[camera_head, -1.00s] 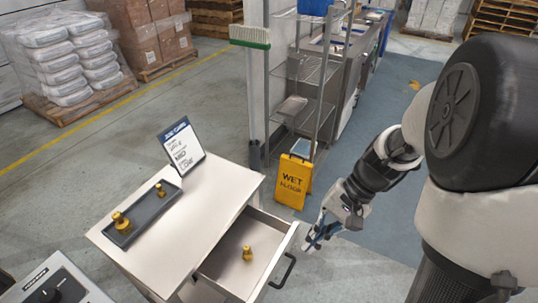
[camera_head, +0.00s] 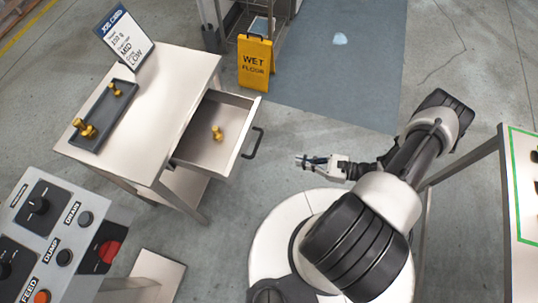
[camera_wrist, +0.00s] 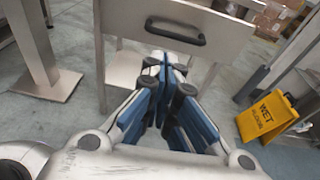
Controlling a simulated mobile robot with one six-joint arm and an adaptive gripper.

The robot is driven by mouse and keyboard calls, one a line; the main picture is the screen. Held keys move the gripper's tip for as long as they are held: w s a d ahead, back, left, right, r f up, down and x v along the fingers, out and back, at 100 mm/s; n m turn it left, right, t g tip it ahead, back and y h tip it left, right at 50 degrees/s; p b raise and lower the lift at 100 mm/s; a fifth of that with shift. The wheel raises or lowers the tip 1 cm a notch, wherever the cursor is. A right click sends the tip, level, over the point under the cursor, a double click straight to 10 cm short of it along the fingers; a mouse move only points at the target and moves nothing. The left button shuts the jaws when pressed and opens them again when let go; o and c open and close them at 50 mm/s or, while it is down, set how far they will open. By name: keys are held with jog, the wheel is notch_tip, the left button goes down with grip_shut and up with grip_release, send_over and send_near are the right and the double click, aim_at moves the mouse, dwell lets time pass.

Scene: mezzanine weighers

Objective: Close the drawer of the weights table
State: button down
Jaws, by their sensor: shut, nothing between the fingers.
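The weights table (camera_head: 150,90) stands left of centre in the head view. Its drawer (camera_head: 205,150) is pulled out toward the right, with one brass weight (camera_head: 217,133) inside. The drawer's dark handle (camera_head: 253,143) is on its front. My gripper (camera_head: 299,161) is shut and empty, to the right of the handle and apart from it. In the wrist view the drawer front (camera_wrist: 185,42) and handle (camera_wrist: 174,33) lie ahead of my gripper (camera_wrist: 166,66). The drawer's inside is hidden there.
A dark tray (camera_head: 104,117) with two brass weights and a job card (camera_head: 125,40) are on the table top. A yellow wet floor sign (camera_head: 255,62) stands behind the drawer. A control panel (camera_head: 60,215) is at lower left. Another table (camera_head: 515,200) is at right.

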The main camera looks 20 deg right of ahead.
jog(key=b+x, duration=0.1)
jog(key=x, duration=1.3)
jog(key=shift+f, duration=0.2)
jog(key=shift+w+a, duration=0.1)
jog(key=shift+a, duration=0.05)
